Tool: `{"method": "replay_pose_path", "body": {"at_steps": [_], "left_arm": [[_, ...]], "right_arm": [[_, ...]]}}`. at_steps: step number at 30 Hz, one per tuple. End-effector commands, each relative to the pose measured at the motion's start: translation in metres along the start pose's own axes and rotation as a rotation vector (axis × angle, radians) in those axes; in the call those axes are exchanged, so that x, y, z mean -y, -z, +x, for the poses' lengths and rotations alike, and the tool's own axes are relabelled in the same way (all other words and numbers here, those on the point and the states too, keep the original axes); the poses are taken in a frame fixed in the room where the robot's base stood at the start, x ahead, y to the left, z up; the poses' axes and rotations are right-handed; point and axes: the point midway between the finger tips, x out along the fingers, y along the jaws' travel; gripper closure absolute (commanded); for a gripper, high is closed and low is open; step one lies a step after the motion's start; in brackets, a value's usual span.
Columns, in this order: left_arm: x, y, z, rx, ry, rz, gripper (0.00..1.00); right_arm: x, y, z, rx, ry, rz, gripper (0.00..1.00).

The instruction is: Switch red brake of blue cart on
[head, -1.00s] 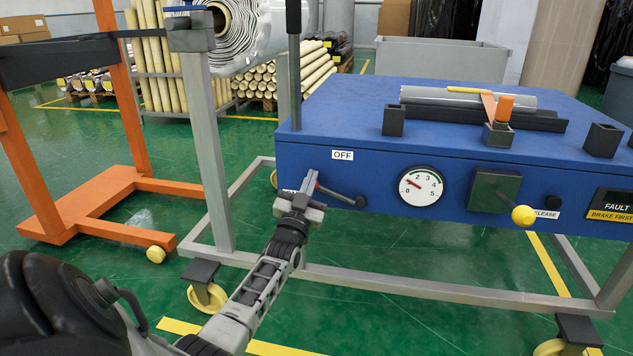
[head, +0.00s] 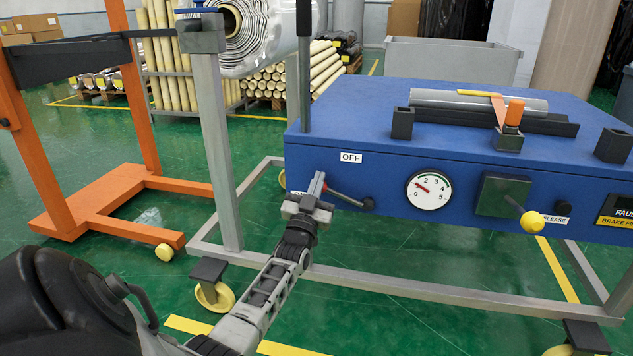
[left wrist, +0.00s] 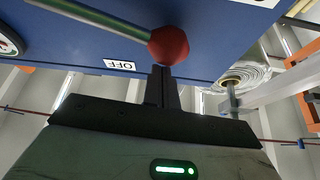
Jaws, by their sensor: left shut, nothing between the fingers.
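The blue cart (head: 400,160) stands at the right with its front panel facing me. The brake lever (head: 346,197) is a thin rod on that panel, running up and left from a dark pivot (head: 368,204). An OFF label (head: 350,157) sits above it; another label (head: 297,192), mostly hidden, is left of my gripper. My left gripper (head: 318,181) is shut and empty at the lever's left end. In the left wrist view the lever's red knob (left wrist: 168,46) is right at the shut fingertips (left wrist: 161,72); I cannot tell if they touch. The right gripper is not in view.
A gauge (head: 428,190) and a yellow-knobbed lever (head: 532,221) are right of the brake lever. A grey post (head: 216,150) of the cart frame stands left of my gripper. An orange stand (head: 95,200) is farther left.

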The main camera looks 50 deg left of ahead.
Motion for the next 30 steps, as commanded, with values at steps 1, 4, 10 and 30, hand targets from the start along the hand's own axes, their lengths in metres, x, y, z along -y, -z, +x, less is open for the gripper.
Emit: {"method": "replay_pose_path", "body": {"at_steps": [1,4,10,30], "left_arm": [[0.000,0.017,0.008,-0.004,-0.001,-0.002,1.00],[-0.004,0.037,0.016,-0.008,-0.003,-0.004,1.00],[-0.003,0.029,-0.038,-0.003,-0.005,-0.003,1.00],[-0.002,0.028,-0.089,-0.010,-0.003,-0.003,1.00]], "right_arm": [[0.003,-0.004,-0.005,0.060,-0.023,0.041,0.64],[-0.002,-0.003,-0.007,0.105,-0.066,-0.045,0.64],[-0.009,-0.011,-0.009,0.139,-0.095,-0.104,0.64],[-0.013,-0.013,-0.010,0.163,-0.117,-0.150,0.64]]}}
